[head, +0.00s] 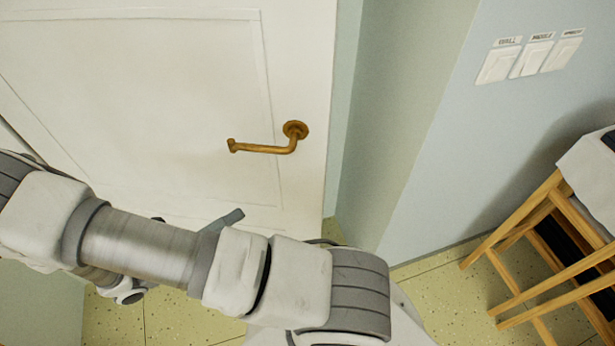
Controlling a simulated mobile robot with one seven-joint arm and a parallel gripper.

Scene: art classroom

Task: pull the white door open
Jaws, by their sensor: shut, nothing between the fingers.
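The white door (130,90) fills the upper left of the head view and looks closed, though the far edge of its frame is partly cut off. A brass lever handle (265,149) sits near its right edge, with the lever pointing left from a round plate. My gripper (232,216) is mostly hidden behind my arm. Only a grey tip shows above the arm, below and left of the handle. It is apart from the handle in the picture and holds nothing that I can see.
A pale blue wall (480,140) juts out right of the door, with several light switches (530,57) on it. A wooden stool (530,225) stands at the far right. The speckled yellow floor (440,285) is clear between the wall corner and the stool.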

